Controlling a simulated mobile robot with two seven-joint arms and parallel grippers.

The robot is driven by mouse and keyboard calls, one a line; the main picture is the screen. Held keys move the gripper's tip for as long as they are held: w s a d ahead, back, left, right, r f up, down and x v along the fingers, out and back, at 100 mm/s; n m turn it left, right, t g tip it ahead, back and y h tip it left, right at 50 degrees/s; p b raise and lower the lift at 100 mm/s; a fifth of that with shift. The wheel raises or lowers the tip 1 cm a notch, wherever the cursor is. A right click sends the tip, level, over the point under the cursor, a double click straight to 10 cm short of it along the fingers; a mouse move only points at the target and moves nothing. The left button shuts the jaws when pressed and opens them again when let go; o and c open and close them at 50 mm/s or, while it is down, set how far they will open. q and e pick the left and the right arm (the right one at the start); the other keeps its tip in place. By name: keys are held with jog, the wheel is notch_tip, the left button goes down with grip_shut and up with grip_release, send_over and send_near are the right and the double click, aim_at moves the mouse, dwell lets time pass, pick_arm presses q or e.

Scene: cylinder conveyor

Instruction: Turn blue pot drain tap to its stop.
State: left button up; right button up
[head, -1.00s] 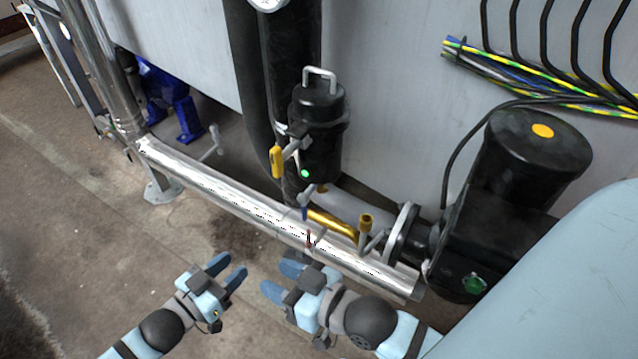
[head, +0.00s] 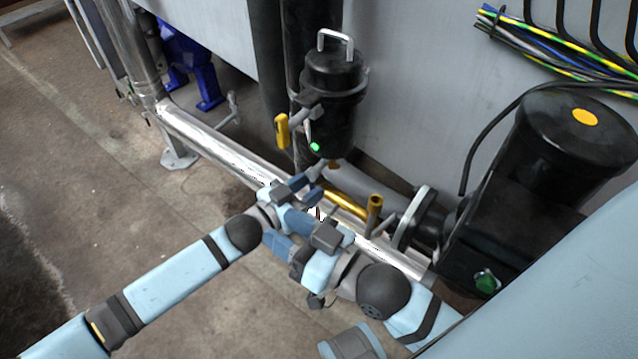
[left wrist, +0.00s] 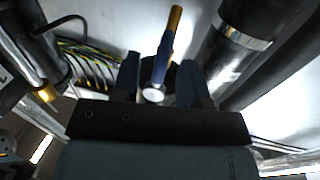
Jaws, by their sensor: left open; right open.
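The black pot (head: 335,95) with a grey top handle hangs on a black pipe in the head view. Its blue drain tap is mostly hidden there by my left gripper (head: 317,184), which is just below the pot. In the left wrist view the blue tap lever (left wrist: 165,50), with a brass end and a pale round tip, lies between the two fingers of my left gripper (left wrist: 159,80). The fingers are open on either side, and I cannot tell whether either touches it. My right gripper (head: 284,231) is open and empty, close below my left one.
A yellow-handled valve (head: 282,131) sticks out left of the pot. A steel pipe (head: 225,153) runs diagonally under the arms. A brass fitting (head: 375,203) and a black motor (head: 565,150) stand to the right. Cables (head: 560,50) hang upper right. Open floor lies left.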

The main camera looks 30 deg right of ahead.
pick_arm(q)
jog(key=shift+w+d+b, duration=0.15)
jog(key=shift+d, duration=0.7)
jog(key=shift+w+d+b, duration=0.15)
jog(key=shift+d, duration=0.65)
pick_arm(e)
jog(key=shift+a+r+t+y, duration=0.15)
jog(key=shift+r+t+y, duration=0.1)
jog(key=shift+r, duration=0.35)
jog(key=shift+a+r+t+y, duration=0.15)
jog(key=shift+r+t, duration=0.1)
jog(key=shift+r, duration=0.3)
pick_arm(q)
grip_shut()
pick_arm(e)
jog(key=shift+s+f, duration=0.15)
jog(key=shift+f, duration=0.1)
